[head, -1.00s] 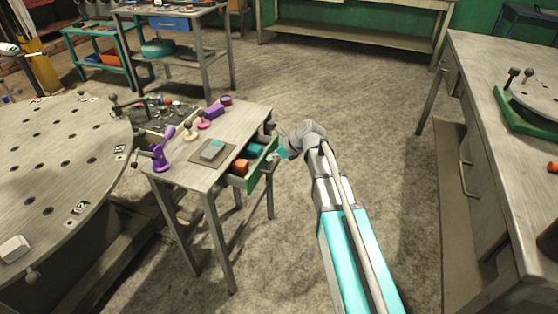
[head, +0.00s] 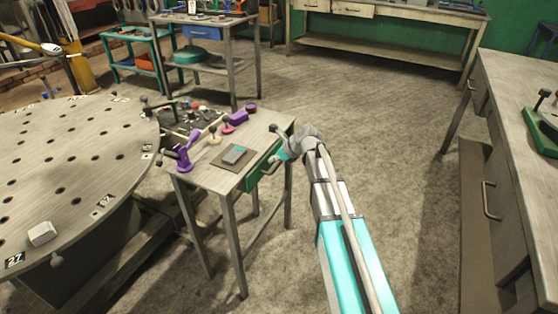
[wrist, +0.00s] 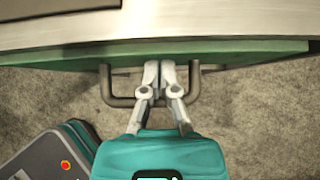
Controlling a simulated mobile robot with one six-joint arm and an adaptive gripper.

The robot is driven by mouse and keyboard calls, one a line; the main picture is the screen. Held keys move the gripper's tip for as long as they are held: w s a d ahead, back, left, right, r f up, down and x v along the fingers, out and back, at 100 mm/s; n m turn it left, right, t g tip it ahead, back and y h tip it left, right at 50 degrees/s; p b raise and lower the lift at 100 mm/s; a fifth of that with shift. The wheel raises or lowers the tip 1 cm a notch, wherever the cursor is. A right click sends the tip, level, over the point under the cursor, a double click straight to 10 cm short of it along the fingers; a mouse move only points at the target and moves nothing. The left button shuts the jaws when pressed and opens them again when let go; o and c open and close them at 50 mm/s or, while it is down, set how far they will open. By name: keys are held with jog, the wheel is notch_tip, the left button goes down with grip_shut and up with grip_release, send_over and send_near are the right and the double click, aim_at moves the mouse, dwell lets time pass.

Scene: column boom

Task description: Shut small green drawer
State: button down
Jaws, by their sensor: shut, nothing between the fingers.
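The small green drawer (head: 262,166) is in the right side of a small grey table in the head view. Its front sits close against the table edge, and no drawer interior shows. In the wrist view the green front (wrist: 230,50) runs along the table edge, with a dark bar handle (wrist: 122,101) standing out from it. My gripper (wrist: 159,66) is shut and empty. Its fingertips are at the drawer front between the two ends of the handle and appear to touch it. In the head view my gripper (head: 272,162) is partly hidden by its own wrist.
The small table (head: 210,176) holds a purple clamp (head: 184,155), a grey-teal block on a dark mat (head: 226,161) and several small items. A large round perforated table (head: 70,170) stands left. A long workbench (head: 515,120) is at right. Floor between is clear.

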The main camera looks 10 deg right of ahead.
jog(key=shift+w+a, duration=0.1)
jog(key=shift+w, duration=0.15)
jog(key=shift+r, duration=0.2)
jog(key=p+v, duration=0.7)
jog(key=v, duration=0.3)
jog(key=shift+s+f, duration=0.2)
jog(key=shift+s, duration=0.1)
dwell(0.4)
jog(key=s+d+f+n+g+h, duration=0.2)
jog(key=s+f+n+g+h, duration=0.15)
jog(key=s+n, duration=0.85)
jog(key=s+d+f+n+g+h, duration=0.2)
jog(key=s+d+n+h, duration=0.15)
jog(key=s+n, duration=0.9)
notch_tip(320, 180, up, 19)
jog(key=w+p, duration=0.1)
jog(key=p, duration=1.7)
jog(key=shift+a+f+h+p, duration=0.2)
jog(key=shift+a+h+p, duration=0.1)
jog(key=shift+a, duration=0.15)
